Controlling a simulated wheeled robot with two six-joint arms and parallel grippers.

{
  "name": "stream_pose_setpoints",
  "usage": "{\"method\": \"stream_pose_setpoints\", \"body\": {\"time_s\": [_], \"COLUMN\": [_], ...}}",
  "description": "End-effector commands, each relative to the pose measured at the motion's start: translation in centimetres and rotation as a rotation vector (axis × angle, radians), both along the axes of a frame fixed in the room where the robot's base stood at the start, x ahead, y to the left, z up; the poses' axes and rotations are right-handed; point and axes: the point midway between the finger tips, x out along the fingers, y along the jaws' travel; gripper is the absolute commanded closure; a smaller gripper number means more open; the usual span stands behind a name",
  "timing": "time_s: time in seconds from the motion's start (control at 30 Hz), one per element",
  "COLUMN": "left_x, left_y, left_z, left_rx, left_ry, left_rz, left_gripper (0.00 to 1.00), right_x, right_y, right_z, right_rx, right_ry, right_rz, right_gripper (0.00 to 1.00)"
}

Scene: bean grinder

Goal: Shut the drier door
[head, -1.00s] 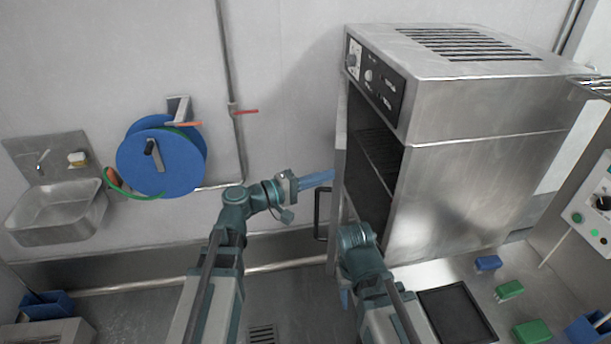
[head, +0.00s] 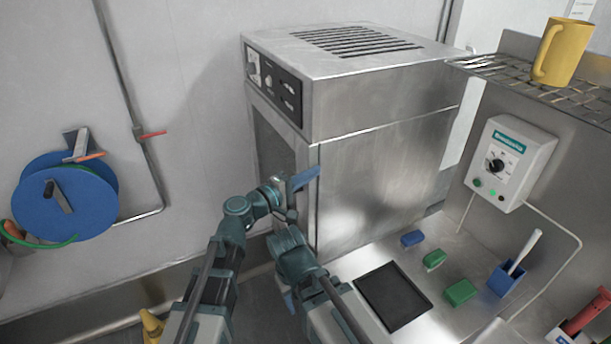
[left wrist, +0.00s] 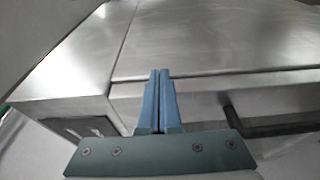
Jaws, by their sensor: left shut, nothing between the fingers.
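The drier (head: 385,150) is a large steel box with vents on top and a control panel on its front. Its door (head: 275,140) now lies across the front and looks flush or nearly so; I cannot tell whether a small gap is left. My left gripper (head: 305,178) is shut and empty, in front of the door's near edge. In the left wrist view the shut blue fingers (left wrist: 160,100) point at the steel front, with the dark handle (left wrist: 268,124) to their right. My right gripper (head: 290,302) is low beside the drier, mostly hidden by its arm.
A black tray (head: 393,296), green blocks (head: 460,291) and a blue block (head: 412,239) lie on the steel counter at right. A control box (head: 510,163) and a shelf with a yellow mug (head: 562,52) are further right. A blue hose reel (head: 65,200) hangs at left.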

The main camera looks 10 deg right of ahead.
Motion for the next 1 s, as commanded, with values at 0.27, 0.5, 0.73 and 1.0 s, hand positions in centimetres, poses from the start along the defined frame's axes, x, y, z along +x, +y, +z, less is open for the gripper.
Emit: {"method": "stream_pose_setpoints", "body": {"time_s": [0.27, 0.5, 0.73, 1.0], "left_x": [0.0, -1.2, -4.0, -6.6], "left_y": [0.0, 1.7, 5.9, 9.9], "left_z": [0.0, 0.0, 0.0, 0.0], "left_rx": [0.000, 0.000, 0.000, 0.000], "left_ry": [0.000, 0.000, 0.000, 0.000], "left_rz": [0.000, 0.002, 0.004, 0.003], "left_gripper": [1.00, 1.00, 1.00, 1.00], "right_x": [0.0, 0.0, 0.0, 0.0], "right_y": [0.0, 0.0, 0.0, 0.0], "right_z": [0.0, 0.0, 0.0, 0.0], "right_rx": [0.000, 0.000, 0.000, 0.000], "right_ry": [0.000, 0.000, 0.000, 0.000], "right_rz": [0.000, 0.000, 0.000, 0.000], "right_gripper": [0.50, 0.50, 0.50, 0.50]}}
